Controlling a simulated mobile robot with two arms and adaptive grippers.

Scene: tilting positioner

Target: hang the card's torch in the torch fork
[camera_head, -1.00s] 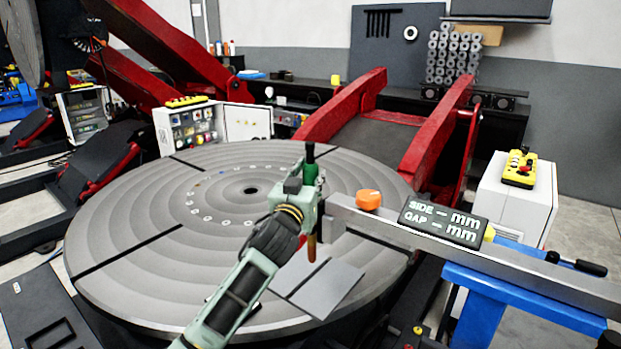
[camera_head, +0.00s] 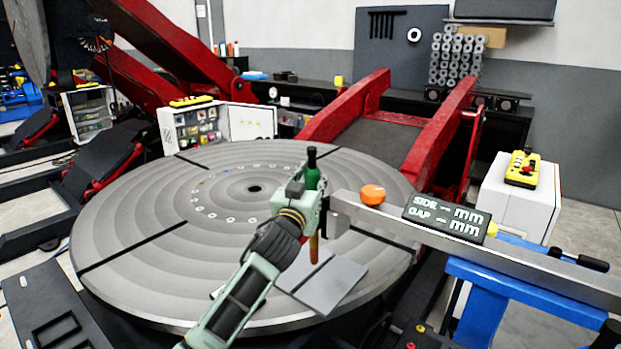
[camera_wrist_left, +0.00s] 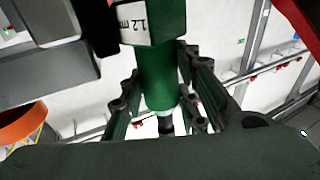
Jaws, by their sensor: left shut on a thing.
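My left gripper (camera_head: 313,192) is shut on a green torch (camera_head: 313,177) with a copper-coloured lower end, held roughly upright above the round table. In the left wrist view, the torch (camera_wrist_left: 160,75) stands between the fingers (camera_wrist_left: 160,105), and a white label reading about "1.2" shows on its dark green upper part. The grey beam (camera_head: 400,226) comes in from the right and its left end lies close beside the torch. Grey blocks (camera_wrist_left: 45,75) show beside the torch in the wrist view. I cannot make out the fork's slot or whether the torch touches it. My right gripper is out of view.
An orange knob (camera_head: 373,194) and a black display reading "SIDE – mm GAP – mm" (camera_head: 446,217) sit on the beam. Grey plates (camera_head: 328,284) lie on the round table (camera_head: 150,240) below the torch. Red arms (camera_head: 440,130) rise behind. A blue stand (camera_head: 484,300) is at right.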

